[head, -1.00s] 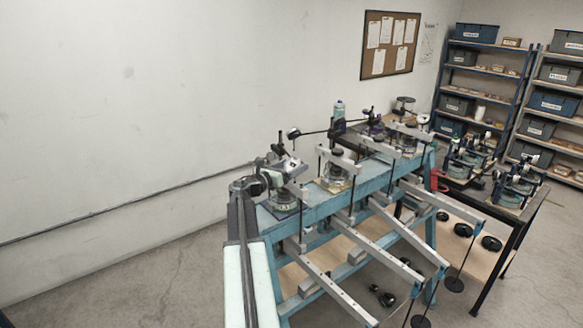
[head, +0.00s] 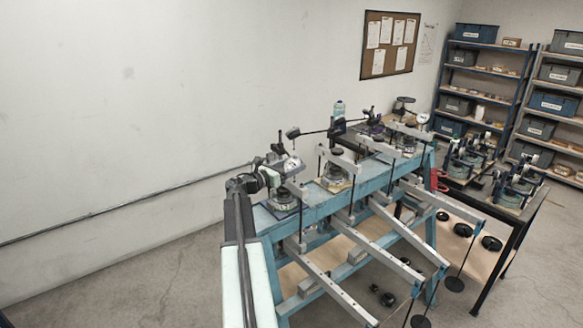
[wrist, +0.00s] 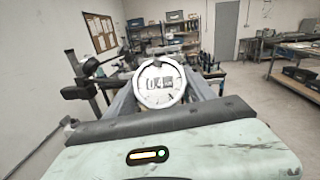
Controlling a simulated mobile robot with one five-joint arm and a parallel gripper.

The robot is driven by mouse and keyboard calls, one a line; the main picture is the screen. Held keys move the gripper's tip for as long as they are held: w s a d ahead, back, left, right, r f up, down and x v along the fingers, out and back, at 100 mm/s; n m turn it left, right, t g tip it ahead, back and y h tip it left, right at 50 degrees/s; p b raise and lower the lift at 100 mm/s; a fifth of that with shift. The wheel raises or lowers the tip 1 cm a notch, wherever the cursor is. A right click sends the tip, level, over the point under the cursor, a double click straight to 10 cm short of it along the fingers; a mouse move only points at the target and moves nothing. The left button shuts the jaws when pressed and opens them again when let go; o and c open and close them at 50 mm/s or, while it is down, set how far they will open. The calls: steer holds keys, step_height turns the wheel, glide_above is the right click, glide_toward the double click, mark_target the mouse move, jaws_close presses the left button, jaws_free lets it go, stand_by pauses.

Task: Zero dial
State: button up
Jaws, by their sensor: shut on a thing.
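In the head view the dial (head: 291,164) is at the near end of the blue bench, above the nearest lever frame. My gripper (head: 273,174) is at the dial and shut on it.
The blue bench (head: 318,208) carries several lever frames in a row, with long grey levers (head: 325,284) sticking out to the front right and hanging black weights. A black gauge arm (wrist: 82,91) on a post stands left of the dial. Shelves (head: 484,85) stand at the back right.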

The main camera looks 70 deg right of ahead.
steer(key=o, duration=1.4)
steer(key=shift+w, duration=0.1)
steer(key=v, duration=0.7)
steer(key=shift+w+a, duration=0.15)
steer(key=shift+a, duration=0.2)
